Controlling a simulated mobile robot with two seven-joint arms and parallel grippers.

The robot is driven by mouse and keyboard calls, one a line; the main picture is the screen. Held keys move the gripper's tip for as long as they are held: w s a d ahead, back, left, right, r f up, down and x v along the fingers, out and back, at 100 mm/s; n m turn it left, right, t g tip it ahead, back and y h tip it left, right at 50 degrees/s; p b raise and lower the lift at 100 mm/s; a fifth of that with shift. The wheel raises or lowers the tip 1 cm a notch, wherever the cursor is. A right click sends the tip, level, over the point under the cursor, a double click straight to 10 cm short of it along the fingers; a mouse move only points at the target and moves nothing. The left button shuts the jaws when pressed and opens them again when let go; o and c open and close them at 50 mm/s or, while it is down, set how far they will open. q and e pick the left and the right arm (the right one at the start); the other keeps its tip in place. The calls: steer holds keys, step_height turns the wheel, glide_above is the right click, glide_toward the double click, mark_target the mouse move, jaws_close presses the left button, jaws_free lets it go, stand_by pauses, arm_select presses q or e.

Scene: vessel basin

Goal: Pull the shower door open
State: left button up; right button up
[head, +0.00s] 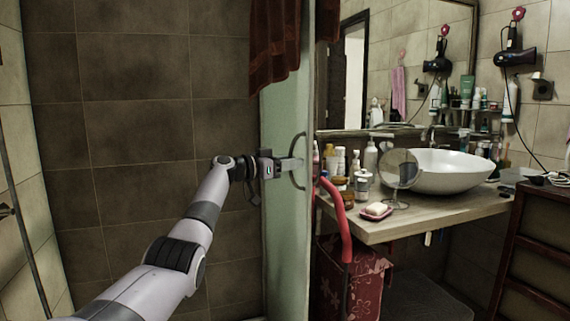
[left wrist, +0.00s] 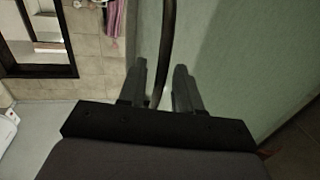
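The shower door (head: 280,225) is a pale green panel, seen at a steep angle in the middle of the head view. Its dark curved handle (head: 304,161) stands on the side facing the sink. My left gripper (head: 292,164) is at the handle. In the left wrist view the handle bar (left wrist: 166,45) passes between the two fingers of my left gripper (left wrist: 160,85), with gaps showing beside it. The fingers are apart, and the door panel (left wrist: 235,60) fills the right side. My right gripper is not in view.
A red curved bar (head: 341,215) stands close to the door's right, by a red patterned basket (head: 365,285). The wooden counter (head: 440,220) with a white basin (head: 450,172) lies further right. A dark red cloth (head: 275,50) hangs above the door.

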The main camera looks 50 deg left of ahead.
arm_select(q)
steer(key=s+a+b, duration=0.1)
steer(key=s+b, duration=0.1)
steer(key=s, duration=0.5)
steer(key=shift+a, duration=0.2)
stand_by(0.5)
